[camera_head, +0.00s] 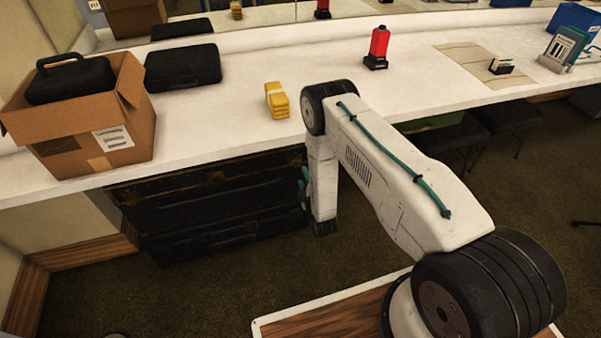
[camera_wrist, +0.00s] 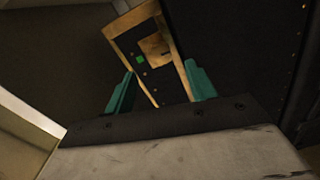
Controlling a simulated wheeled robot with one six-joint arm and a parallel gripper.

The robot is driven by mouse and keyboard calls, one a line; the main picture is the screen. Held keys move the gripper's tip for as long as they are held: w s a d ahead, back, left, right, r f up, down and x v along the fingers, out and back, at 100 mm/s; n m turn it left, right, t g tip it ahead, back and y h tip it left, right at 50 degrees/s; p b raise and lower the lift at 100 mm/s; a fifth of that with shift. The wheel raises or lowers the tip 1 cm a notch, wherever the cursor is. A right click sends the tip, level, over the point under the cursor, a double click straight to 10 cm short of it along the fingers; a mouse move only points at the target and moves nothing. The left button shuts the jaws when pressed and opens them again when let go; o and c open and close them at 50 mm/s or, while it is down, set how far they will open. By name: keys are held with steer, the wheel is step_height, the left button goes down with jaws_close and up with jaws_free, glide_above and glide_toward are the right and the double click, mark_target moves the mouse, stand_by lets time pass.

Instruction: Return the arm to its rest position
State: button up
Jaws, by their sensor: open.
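My arm reaches forward from my base and bends down in front of the counter (camera_head: 240,115). My gripper (camera_head: 304,186) hangs below the counter's front edge, mostly hidden behind my forearm in the head view. In the wrist view my gripper (camera_wrist: 160,88) shows two teal fingers spread apart, with nothing between them. Beyond the fingers is a dark area with a tan framed panel (camera_wrist: 150,50) that bears a small green square.
A cardboard box (camera_head: 120,115) holding a black case (camera_head: 70,80) stands at the counter's left. Another black case (camera_head: 183,67), a yellow bundle (camera_head: 277,100) and a red-topped item (camera_head: 378,45) stand on it. Black cases (camera_head: 220,205) are stacked below, beside my gripper.

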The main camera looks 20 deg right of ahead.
steer(key=shift+s, duration=0.7)
